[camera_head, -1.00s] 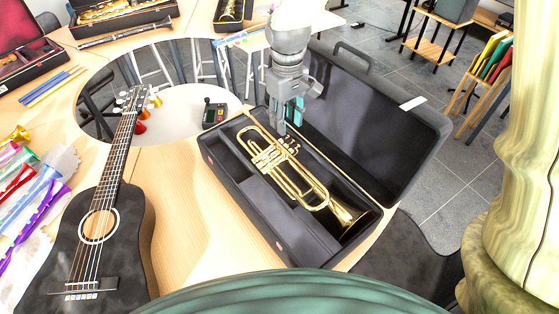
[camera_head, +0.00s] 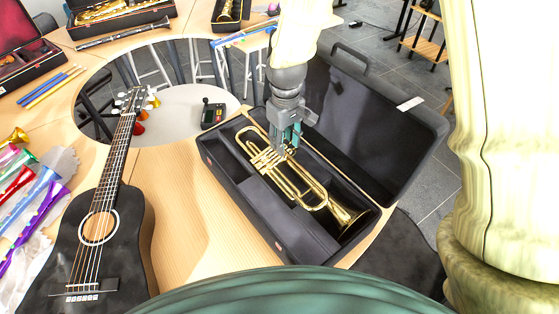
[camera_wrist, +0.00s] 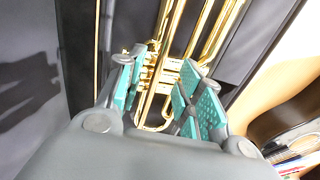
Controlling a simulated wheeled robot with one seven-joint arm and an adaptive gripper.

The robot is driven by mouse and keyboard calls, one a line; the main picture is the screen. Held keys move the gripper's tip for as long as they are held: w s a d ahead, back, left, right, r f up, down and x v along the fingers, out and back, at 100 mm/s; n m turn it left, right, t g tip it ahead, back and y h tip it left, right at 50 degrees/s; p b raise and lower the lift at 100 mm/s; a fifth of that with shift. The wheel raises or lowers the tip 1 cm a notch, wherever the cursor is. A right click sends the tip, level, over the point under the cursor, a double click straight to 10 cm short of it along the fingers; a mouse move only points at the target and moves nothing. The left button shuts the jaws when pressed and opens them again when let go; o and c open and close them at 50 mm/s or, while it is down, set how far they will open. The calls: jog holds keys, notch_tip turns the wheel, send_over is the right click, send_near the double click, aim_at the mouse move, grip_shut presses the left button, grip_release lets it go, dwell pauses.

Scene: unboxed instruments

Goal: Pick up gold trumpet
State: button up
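The gold trumpet (camera_head: 309,192) lies in the open black case (camera_head: 219,176), its bell toward the lower right in the head view. My gripper (camera_head: 287,146) is down at the valve end of the trumpet. In the wrist view, my gripper (camera_wrist: 160,97) has its teal-padded fingers spread apart, with the trumpet's valve section and tubing (camera_wrist: 155,80) between and just beyond them. I cannot tell whether the pads touch the brass. My gripper hides part of the valves in the head view.
The case's raised lid (camera_head: 375,130) stands close on the right of my gripper. A black guitar (camera_head: 98,225) lies to the left on the wooden table (camera_head: 190,225). A small black device (camera_head: 213,114) sits on the round white surface behind.

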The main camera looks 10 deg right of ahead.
aim_at(286, 151)
jog(key=shift+d+f+p, duration=0.1)
jog(key=shift+f+p, duration=0.25)
jog(key=shift+f, duration=1.4)
jog(key=shift+s, duration=0.1)
grip_shut()
